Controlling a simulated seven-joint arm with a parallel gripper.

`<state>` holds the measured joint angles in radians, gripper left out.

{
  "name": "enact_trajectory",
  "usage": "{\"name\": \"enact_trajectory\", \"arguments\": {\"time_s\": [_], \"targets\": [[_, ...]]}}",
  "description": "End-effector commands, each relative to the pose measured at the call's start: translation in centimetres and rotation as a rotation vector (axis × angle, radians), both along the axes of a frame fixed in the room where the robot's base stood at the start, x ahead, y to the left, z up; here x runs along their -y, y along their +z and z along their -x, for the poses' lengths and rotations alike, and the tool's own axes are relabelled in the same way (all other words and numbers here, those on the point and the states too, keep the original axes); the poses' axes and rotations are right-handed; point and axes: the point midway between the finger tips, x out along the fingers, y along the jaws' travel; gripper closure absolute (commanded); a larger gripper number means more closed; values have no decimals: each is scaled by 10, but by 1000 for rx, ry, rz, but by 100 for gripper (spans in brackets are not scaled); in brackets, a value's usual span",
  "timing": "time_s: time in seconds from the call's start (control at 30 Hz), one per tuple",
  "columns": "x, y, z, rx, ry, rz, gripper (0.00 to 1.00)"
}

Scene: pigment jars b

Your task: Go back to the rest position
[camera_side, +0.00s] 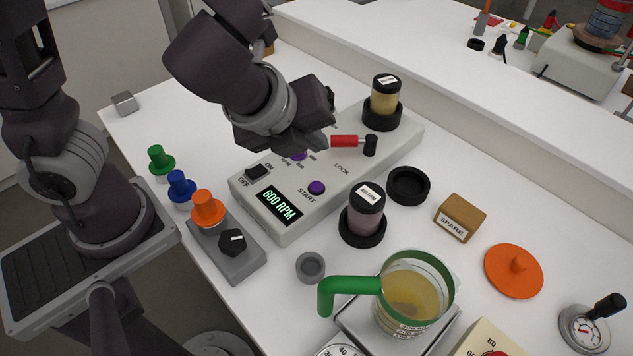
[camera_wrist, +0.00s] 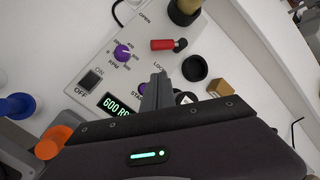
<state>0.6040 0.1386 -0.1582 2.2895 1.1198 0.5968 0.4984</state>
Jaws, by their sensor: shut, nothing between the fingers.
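My gripper (camera_side: 312,146) is above the pale control box (camera_side: 290,224), near its red lever (camera_side: 344,141). In the wrist view the fingers of my gripper (camera_wrist: 158,84) are together and empty, over the box. The lever (camera_wrist: 164,44) lies beyond the fingertips there, near the "LOCK" label. The box display (camera_side: 279,203) reads 600 RPM. A purple START button (camera_side: 316,187) and an ON/OFF switch (camera_side: 257,172) are on its top. A purple RPM knob (camera_wrist: 123,52) is clear in the wrist view but partly hidden by my gripper in the side view.
A jar with yellow contents (camera_side: 385,99) stands in a black holder at the box's far end. A mauve jar (camera_side: 363,215), an empty black ring (camera_side: 408,185) and a green-handled jug (camera_side: 411,295) stand nearby. Green, blue and orange knobs line the left edge.

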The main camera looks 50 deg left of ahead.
Motion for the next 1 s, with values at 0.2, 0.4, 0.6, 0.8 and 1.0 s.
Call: {"name": "enact_trajectory", "arguments": {"time_s": [0.2,0.4,0.6,0.8,1.0], "targets": [[-66,39,24,53,520,244,100],[-113,76,111,88,1475,871,100],[-95,90,142,43,1822,1224,100],[-93,91,143,34,1838,1241,100],[-93,91,143,35,1834,1239,100]]}}
